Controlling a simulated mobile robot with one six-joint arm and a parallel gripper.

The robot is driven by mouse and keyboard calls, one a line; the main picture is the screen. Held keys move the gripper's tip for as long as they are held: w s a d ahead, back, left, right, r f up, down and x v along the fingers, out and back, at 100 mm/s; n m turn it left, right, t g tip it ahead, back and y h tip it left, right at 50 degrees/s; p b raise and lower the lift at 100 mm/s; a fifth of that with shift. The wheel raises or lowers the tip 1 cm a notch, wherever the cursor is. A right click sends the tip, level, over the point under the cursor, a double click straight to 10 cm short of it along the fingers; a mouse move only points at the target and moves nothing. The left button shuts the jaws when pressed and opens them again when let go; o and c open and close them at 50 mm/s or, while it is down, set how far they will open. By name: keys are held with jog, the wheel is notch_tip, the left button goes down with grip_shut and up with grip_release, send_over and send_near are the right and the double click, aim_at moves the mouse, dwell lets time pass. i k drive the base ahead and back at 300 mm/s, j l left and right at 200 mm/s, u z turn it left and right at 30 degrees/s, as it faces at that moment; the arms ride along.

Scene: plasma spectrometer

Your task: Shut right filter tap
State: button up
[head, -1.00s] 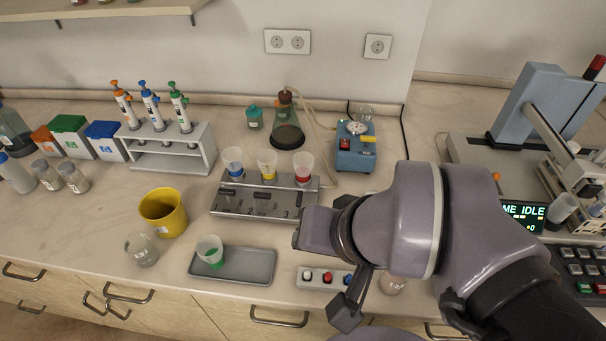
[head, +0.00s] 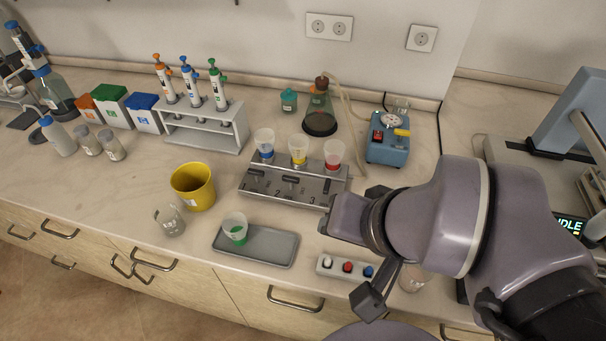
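The grey filter manifold (head: 270,191), numbered 1 to 3, stands mid-bench in the head view. It carries a blue-filled cup (head: 264,146), a yellow-filled cup (head: 298,151) and a red-filled cup (head: 333,155). Small dark taps are on its front. My arm's purple wrist covers the space just beyond the manifold's lower right corner.
A switch box (head: 346,267) and a clear beaker (head: 413,277) are near the front edge by my gripper. A grey tray (head: 272,246) with a green-filled cup (head: 235,228) lies left. A blue pump (head: 388,145) and flask (head: 319,115) with hose stand behind. A yellow bucket (head: 194,187) stands left.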

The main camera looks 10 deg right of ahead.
aim_at(328, 183)
jog(key=i+j+z, duration=0.1)
jog(key=j+z, duration=0.65)
jog(key=j, duration=0.15)
